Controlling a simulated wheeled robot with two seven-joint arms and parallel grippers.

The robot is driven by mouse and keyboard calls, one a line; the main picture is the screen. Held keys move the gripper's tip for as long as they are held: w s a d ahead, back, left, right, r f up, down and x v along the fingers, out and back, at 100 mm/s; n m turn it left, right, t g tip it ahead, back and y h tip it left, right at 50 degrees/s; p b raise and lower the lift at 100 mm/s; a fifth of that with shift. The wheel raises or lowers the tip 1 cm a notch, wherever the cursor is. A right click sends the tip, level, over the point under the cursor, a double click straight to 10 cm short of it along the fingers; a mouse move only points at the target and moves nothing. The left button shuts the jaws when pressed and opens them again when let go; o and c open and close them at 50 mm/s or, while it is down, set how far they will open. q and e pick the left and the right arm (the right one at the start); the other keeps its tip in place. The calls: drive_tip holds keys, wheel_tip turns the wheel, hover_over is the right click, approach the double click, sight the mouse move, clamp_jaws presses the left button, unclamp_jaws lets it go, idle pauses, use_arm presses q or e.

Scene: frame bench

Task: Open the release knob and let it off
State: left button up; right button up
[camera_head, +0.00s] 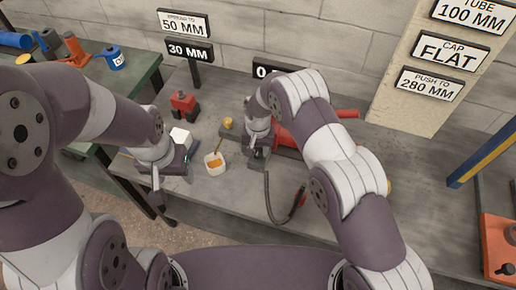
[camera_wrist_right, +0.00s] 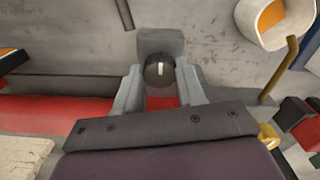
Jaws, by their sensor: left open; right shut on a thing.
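The release knob (camera_wrist_right: 159,70) is a round black knob with a white mark, set in front of a grey block (camera_wrist_right: 160,41) in the right wrist view. My right gripper (camera_wrist_right: 160,80) is shut on it, with one finger on each side. In the head view my right gripper (camera_head: 258,150) is low over the bench beside a red tube (camera_head: 346,113), and the knob is too small there to make out. The red tube also shows in the right wrist view (camera_wrist_right: 50,115). My left gripper (camera_head: 172,178) is open and empty near the bench's left front edge.
A white cup (camera_head: 215,170) with orange contents stands between my grippers. A red block-like fixture (camera_head: 183,103) and a brass piece (camera_head: 228,123) stand behind. A black hose (camera_head: 268,200) lies in front at right. Signs (camera_head: 190,50) stand at the back.

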drive_tip(key=shift+n, duration=0.3)
drive_tip(key=n+b, duration=0.2)
drive_tip(key=shift+f+n, duration=0.1)
drive_tip(key=shift+n, duration=0.3)
drive_tip(key=n+b, duration=0.1)
drive_tip(key=n, duration=0.2)
drive_tip(key=shift+n, duration=0.3)
drive_tip(key=n+b, duration=0.1)
drive_tip(key=n, duration=0.3)
drive_tip(key=shift+n+b, duration=0.3)
drive_tip(key=shift+b, duration=0.05)
drive_tip(key=shift+w+n+b, duration=0.1)
drive_tip(key=shift+n+b, duration=0.25)
drive_tip(key=shift+n, duration=1.75)
drive_tip(key=o, duration=1.1)
drive_tip(key=shift+d, duration=0.1)
drive_tip(key=shift+c, duration=0.2)
